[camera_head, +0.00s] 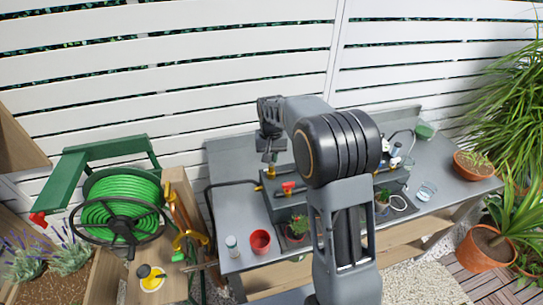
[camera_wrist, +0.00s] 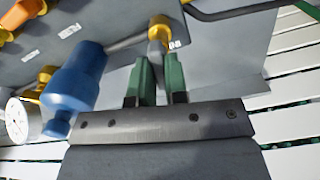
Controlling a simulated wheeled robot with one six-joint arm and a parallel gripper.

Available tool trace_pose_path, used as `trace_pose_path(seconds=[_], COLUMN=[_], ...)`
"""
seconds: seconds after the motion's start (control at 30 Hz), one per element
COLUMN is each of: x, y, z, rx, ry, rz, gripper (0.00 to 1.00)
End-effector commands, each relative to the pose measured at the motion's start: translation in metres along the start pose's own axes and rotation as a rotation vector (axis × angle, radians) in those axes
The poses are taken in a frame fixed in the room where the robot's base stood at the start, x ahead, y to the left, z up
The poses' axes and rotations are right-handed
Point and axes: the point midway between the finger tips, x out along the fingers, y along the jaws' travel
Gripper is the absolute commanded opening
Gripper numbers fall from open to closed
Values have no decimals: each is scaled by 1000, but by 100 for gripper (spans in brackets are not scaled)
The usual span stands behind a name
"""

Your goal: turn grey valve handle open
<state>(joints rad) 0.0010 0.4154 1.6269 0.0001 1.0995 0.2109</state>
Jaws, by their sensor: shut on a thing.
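My gripper (camera_wrist: 157,72) shows in the wrist view with its two green fingers close together, shut on the narrow grey valve handle between them. Little of the handle shows, and its exact angle is hard to tell. A brass valve fitting (camera_wrist: 160,32) sits just beyond the fingertips, with a pipe running off to its left. In the head view, my gripper (camera_head: 269,156) points down at the back left of the grey bench, above a brass fitting (camera_head: 271,172). The handle is too small and hidden to make out there.
A blue fitting (camera_wrist: 76,80) and a round gauge (camera_wrist: 22,120) stand close left of my gripper. A red handle (camera_head: 288,186), red pot (camera_head: 260,241) and small plant (camera_head: 298,226) are on the bench. A green hose reel (camera_head: 122,195) stands left; a slatted fence is behind.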

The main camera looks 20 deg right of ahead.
Motion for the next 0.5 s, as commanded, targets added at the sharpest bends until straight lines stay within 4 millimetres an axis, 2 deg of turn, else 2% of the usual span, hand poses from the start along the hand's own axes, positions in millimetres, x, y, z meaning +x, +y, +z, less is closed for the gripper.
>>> trace_pose_path(seconds=[0.2, 0.5], x=[0, 0], y=[0, 0], z=[0, 0], rx=[-123, -211], ry=[1, 1], rz=[0, 0], gripper=[0, 0])
